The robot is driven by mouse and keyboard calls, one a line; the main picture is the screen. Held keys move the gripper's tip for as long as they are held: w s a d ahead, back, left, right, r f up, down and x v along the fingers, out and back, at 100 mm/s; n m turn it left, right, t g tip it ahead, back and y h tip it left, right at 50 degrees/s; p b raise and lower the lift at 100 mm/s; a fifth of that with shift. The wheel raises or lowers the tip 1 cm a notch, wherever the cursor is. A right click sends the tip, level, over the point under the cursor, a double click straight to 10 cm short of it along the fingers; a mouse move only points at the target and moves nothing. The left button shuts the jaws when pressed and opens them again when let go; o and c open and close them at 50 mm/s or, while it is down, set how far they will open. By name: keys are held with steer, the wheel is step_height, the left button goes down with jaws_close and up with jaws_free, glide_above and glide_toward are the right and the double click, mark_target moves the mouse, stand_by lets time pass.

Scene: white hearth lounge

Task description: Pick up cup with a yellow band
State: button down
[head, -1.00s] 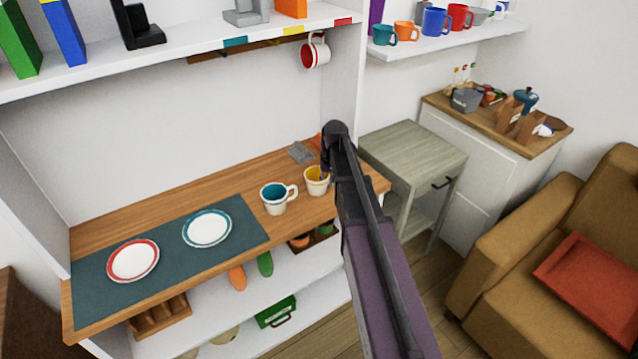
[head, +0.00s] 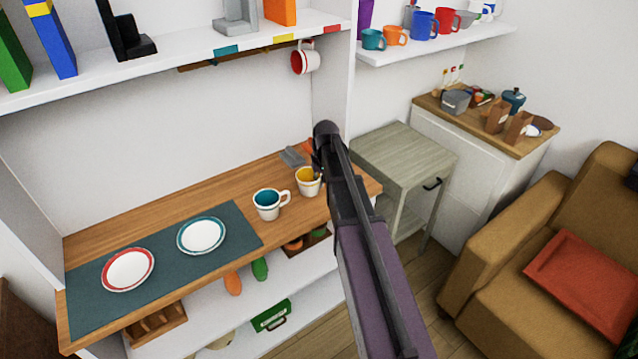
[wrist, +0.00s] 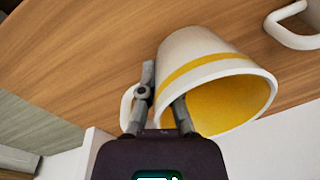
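The cup with a yellow band (head: 307,182) is white with a yellow inside. It stands on the wooden counter (head: 160,212), right of a similar white cup with a teal inside (head: 268,204). My gripper (head: 318,165) is at the banded cup's right side. In the wrist view the banded cup (wrist: 205,62) fills the middle, its handle (wrist: 127,105) on the left. My gripper's fingers (wrist: 164,95) are apart, one at the outer wall near the handle, the other overlapping the rim. I cannot tell whether they press on the wall.
A teal mat (head: 175,268) with two plates lies on the counter's left. A red-and-white mug (head: 305,60) hangs under the shelf above. A grey-green side table (head: 405,155) stands at the right, near a brown armchair (head: 560,240).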

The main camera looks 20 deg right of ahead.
step_height(320, 180, up, 2)
steer(key=shift+p, duration=0.75)
steer(key=s+a+r+p, duration=0.1)
steer(key=s+a, duration=0.1)
steer(key=s, duration=1.4)
steer(key=shift+a, duration=0.25)
steer(key=shift+w+a+r, duration=0.1)
